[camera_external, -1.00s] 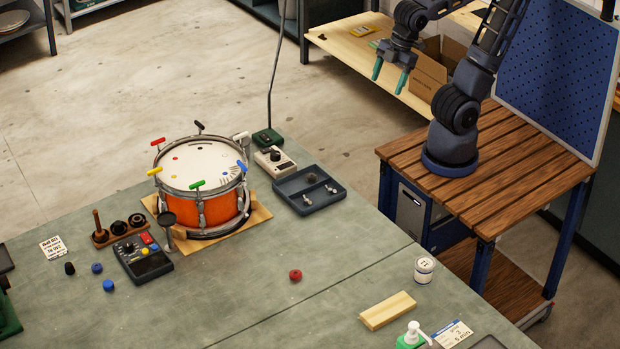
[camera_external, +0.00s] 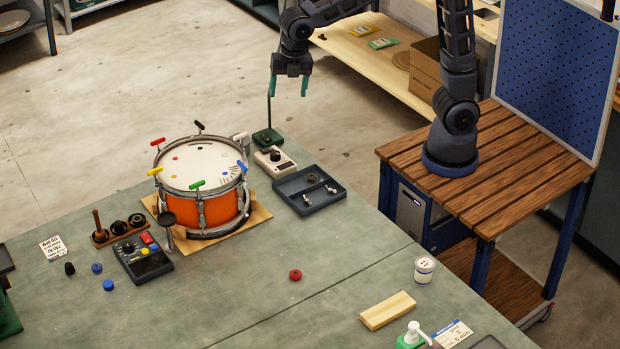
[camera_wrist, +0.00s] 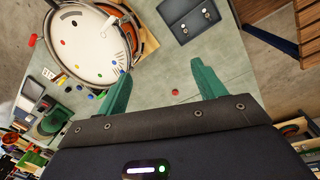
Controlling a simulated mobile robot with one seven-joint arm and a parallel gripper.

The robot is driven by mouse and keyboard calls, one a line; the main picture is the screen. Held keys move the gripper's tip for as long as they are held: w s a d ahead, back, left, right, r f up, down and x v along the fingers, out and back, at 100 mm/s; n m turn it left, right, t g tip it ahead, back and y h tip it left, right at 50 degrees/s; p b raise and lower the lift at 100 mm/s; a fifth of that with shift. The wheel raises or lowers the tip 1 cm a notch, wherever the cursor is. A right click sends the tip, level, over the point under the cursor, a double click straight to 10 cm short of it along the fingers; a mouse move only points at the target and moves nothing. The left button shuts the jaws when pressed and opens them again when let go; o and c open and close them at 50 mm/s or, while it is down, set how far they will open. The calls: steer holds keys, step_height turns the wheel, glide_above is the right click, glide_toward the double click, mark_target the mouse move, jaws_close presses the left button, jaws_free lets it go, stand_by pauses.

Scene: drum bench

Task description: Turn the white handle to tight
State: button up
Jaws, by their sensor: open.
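An orange drum (camera_external: 222,207) with a white head stands on a wooden board on the bench. Coloured T-shaped handles stand around its rim. The white handle (camera_external: 241,138) is at the rim's back right, with a blue handle (camera_external: 243,167) nearer the front. Small printed marks show on the drumhead close to the blue handle. My gripper (camera_external: 289,88) is open and empty, pointing down, in the air behind and right of the drum, apart from the white handle.
A black control box (camera_external: 144,262) stands in front. The bench's front middle is mostly clear.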

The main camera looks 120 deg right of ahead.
mark_target(242, 135)
steer(key=w+d+f+n+g, duration=0.1)
steer(key=w+d+f+n, duration=0.4)
steer(key=w+d+f, duration=0.45)
steer(key=shift+y, duration=0.4)
steer(key=f, duration=0.3)
steer(key=d+f, duration=0.1)
steer(key=f, duration=0.4)
steer(key=shift+w+d+f, duration=0.15)
steer(key=shift+d+f, duration=0.2)
steer(key=shift+f, duration=0.05)
steer(key=c, duration=1)
steer(key=shift+o, duration=0.2)
steer(key=shift+m, duration=0.4)
